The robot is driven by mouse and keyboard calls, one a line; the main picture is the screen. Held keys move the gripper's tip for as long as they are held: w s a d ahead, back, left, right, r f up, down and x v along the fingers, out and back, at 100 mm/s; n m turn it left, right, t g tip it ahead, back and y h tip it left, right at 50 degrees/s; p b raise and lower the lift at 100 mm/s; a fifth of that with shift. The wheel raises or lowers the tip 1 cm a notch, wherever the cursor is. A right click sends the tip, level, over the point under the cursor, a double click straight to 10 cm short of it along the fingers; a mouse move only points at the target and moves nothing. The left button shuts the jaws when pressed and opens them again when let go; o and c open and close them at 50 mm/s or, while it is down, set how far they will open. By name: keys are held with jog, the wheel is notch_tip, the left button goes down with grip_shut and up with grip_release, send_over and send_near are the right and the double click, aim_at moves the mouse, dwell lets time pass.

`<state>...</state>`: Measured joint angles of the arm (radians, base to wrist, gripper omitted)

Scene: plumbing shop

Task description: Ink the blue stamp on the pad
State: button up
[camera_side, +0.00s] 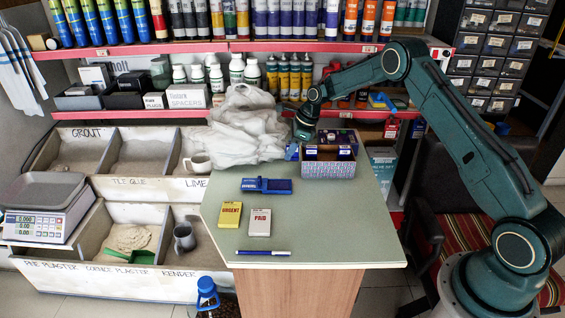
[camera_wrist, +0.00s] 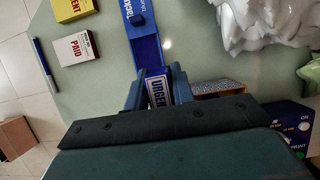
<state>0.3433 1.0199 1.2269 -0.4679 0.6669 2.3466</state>
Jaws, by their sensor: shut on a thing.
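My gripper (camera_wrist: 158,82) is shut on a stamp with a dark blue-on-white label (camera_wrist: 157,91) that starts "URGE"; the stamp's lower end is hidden. In the side view my gripper (camera_side: 294,151) is at the back of the counter, at the left of the patterned box, above the counter top. The blue ink pad (camera_side: 266,185) lies on the counter in front of it, to the lower left. In the wrist view the pad (camera_wrist: 148,53) shows a dark blue surface beside a lettered part, just beyond the stamp. Whether they touch is not clear, but the side view shows them apart.
A patterned box (camera_side: 328,169) with dark items stands right of my gripper. A crumpled plastic bag (camera_side: 245,125) lies close on the left. A yellow box (camera_side: 232,215), a white-and-red box (camera_side: 260,223) and a blue pen (camera_side: 263,253) lie nearer the front. The counter's right front is clear.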

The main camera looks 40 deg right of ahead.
send_over(275, 185)
jog(key=s+d, duration=0.1)
jog(key=f, duration=0.1)
jog(key=shift+f, duration=0.2)
jog(key=shift+f, duration=0.15)
jog(key=shift+f, duration=2.75)
jog(key=shift+f, duration=0.7)
dwell(0.4)
jog(key=shift+r, duration=3.05)
